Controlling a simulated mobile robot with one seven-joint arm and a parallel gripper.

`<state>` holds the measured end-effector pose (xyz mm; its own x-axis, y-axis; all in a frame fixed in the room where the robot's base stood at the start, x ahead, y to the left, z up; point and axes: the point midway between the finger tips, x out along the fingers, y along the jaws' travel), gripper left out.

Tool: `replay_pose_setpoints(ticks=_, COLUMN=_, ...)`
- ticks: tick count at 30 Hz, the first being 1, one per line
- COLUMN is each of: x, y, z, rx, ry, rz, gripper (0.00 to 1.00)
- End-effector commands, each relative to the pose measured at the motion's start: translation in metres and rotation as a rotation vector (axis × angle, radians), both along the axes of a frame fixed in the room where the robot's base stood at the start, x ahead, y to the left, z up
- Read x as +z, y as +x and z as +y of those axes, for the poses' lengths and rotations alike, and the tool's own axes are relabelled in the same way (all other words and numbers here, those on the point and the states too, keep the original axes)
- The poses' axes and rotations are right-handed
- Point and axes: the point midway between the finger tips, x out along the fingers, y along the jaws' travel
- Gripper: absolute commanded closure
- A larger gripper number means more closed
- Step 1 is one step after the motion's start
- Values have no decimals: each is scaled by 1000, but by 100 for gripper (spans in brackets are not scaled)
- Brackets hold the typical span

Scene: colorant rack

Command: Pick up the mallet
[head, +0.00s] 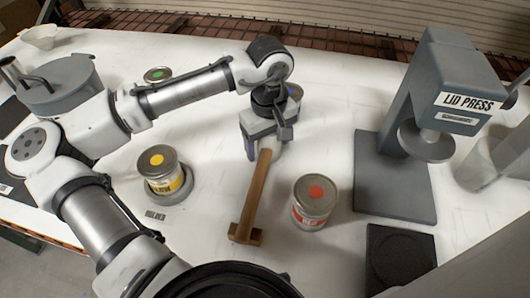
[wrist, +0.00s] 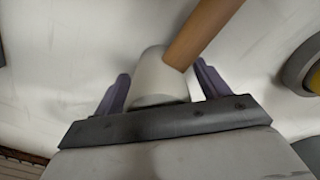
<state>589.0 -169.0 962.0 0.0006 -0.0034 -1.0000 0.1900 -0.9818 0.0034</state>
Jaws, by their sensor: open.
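The mallet has a wooden handle (head: 256,195) that lies toward the near side of the table and ends in a short wooden crosspiece.
A red-marked can (head: 315,200) stands close right of the handle. A yellow-marked can (head: 160,170) sits on a round base to the left. A green-marked can (head: 158,75) is farther back. The lid press (head: 440,95) stands at right, with a black pad (head: 400,258) before it.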

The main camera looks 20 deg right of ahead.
Motion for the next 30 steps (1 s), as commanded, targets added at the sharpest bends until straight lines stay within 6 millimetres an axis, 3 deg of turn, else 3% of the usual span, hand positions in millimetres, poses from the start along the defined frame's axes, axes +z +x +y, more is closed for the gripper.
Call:
replay_pose_setpoints(ticks=8, x=-5, y=0, z=0, rx=0, ry=1, rz=0, gripper=26)
replay_pose_setpoints(ticks=21, x=-4, y=0, z=0, rx=0, ry=0, rz=-1, gripper=79)
replay_pose_setpoints(ticks=30, x=-1, y=1, z=0, rx=0, ry=-1, rz=-2, gripper=79)
